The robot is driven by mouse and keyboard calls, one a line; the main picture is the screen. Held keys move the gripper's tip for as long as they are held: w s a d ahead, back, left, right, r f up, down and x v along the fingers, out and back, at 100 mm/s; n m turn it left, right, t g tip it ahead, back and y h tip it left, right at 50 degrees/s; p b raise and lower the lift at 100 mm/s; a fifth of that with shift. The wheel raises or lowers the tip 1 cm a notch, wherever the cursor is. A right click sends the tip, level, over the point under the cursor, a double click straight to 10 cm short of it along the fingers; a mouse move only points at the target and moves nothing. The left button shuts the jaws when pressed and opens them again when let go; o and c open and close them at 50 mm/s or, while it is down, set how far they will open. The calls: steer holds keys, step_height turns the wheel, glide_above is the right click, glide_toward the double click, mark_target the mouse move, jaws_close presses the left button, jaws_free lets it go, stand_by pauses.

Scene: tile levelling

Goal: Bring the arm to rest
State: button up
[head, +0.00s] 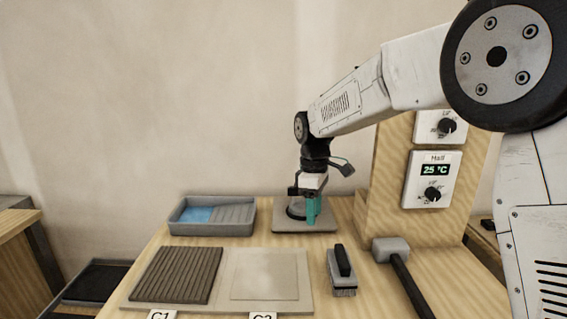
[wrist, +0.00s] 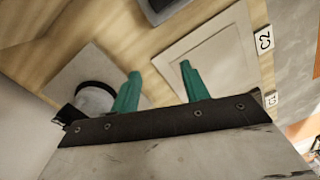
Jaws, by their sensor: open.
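My gripper (head: 312,208) with teal fingers points down at the back of the table. In the wrist view its fingers (wrist: 158,84) are spread apart with nothing between them. A round clear item with a dark rim (head: 296,208) stands on a grey square plate (head: 303,228), beside or partly behind the fingers. It shows left of the fingers in the wrist view (wrist: 95,98), so I see no grip on it. My arm reaches in from the right, bent at the elbow.
A pale board holds a dark ribbed tile (head: 176,275) at C1 and a light tile (head: 264,274) at C2. A grey tray (head: 181,229) with blue liquid stands left of the plate. A brush (head: 342,270), a mallet (head: 391,250) and a wooden panel with dials (head: 390,175) stand right.

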steer(key=s+d+r+m, duration=0.1)
steer(key=s+d+m, duration=0.3)
steer(key=s, duration=0.8)
steer(key=s+d+r+m+t, duration=0.1)
steer(key=s+d+m, duration=0.4)
steer(key=s, duration=0.8)
steer(key=s+d+r+m+t, duration=0.1)
steer(key=s+d+m, duration=0.3)
steer(key=s+d, duration=0.5)
steer(key=shift+s+d+r+m, duration=0.4)
steer(key=shift+s+r, duration=0.4)
steer(key=shift+s, duration=0.85)
